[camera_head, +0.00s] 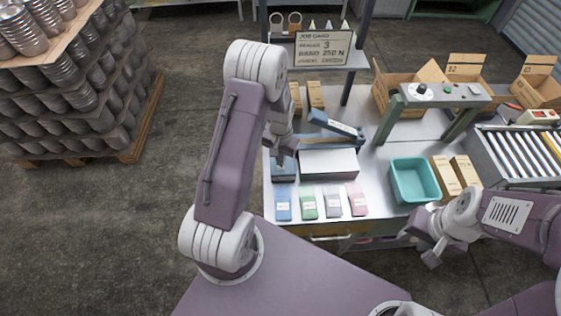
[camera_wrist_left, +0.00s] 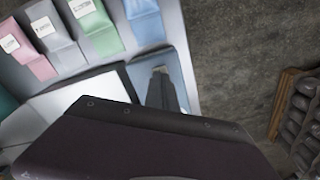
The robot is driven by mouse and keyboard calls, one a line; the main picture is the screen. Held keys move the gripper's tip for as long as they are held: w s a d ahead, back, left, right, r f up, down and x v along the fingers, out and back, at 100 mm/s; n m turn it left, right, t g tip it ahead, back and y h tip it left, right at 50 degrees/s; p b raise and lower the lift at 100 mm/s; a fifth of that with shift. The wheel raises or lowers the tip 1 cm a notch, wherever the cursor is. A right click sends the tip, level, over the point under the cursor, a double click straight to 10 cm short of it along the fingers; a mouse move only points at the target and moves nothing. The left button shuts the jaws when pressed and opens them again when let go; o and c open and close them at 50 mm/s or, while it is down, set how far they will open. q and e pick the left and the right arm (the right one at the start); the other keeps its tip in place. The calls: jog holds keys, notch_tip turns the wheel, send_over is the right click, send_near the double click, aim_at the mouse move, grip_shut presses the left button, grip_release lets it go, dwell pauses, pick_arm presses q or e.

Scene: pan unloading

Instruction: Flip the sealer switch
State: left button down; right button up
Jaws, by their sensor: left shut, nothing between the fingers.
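The sealer stands on the metal bench, with a blue-grey raised arm (camera_head: 336,124), a white plate (camera_head: 328,163) and a blue box (camera_head: 284,173) at its left end. In the left wrist view the blue box (camera_wrist_left: 178,68) has a small pale piece (camera_wrist_left: 160,69), perhaps the switch, at the fingertips. My left gripper (camera_head: 281,160) is shut and empty, pointing down at the blue box; its dark fingers (camera_wrist_left: 161,78) reach the pale piece, though contact is unclear. The switch position cannot be read. My right gripper (camera_head: 421,249) is empty near the bench's front edge, its fingers apart.
Blue, green, grey and pink pouches (camera_head: 308,203) lie in front of the sealer. A teal bin (camera_head: 413,180) and cardboard packs (camera_head: 456,174) stand to the right. A grey frame with a dial (camera_head: 421,90), open cartons and a roller conveyor (camera_head: 520,151) are beyond.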

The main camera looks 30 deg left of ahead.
pick_arm(q)
notch_tip(320, 180, up, 6)
jog(key=p, duration=0.3)
jog(key=shift+s+f+p, duration=0.1)
jog(key=shift+f+p, duration=0.15)
jog(key=shift+p, duration=0.15)
